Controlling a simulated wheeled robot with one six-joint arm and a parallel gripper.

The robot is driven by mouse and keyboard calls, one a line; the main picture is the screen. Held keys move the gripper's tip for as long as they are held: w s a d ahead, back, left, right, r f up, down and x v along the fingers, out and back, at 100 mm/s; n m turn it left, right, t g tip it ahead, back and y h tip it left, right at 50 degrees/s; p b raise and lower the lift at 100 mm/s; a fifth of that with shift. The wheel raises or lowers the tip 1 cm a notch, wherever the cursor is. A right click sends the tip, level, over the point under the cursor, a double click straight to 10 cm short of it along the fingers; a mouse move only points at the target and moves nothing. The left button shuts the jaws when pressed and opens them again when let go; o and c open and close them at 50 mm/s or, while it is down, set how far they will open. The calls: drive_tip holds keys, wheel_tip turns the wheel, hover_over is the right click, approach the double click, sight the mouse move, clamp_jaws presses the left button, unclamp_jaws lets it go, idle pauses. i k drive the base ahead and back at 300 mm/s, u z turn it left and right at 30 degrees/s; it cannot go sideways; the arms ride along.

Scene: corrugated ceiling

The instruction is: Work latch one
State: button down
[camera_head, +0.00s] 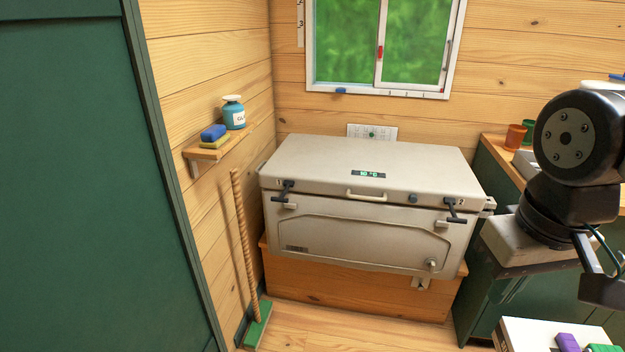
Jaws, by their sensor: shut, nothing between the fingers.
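A beige cool box (350,230) stands against the back wall with its lid (330,155) down. Two black latches sit on its front at the lid seam: a left latch (286,190) and a right latch (454,211). No mark shows which is latch one, and I cannot tell whether either is fastened. A pale handle (366,196) is between them, and a lit green display is on the lid. My arm shows at the right edge, folded and apart from the box. My gripper is not in view.
The box rests on a wooden plinth (350,295). A broom (244,255) leans at its left, below a small shelf (215,149) with a sponge and bottle. A green cabinet (490,175) stands close on the right. A green door (70,170) fills the left. Floor in front is clear.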

sight(287, 184)
drive_tip(key=u, duration=0.1)
drive_tip(key=i, duration=0.9)
drive_tip(key=u, duration=0.55)
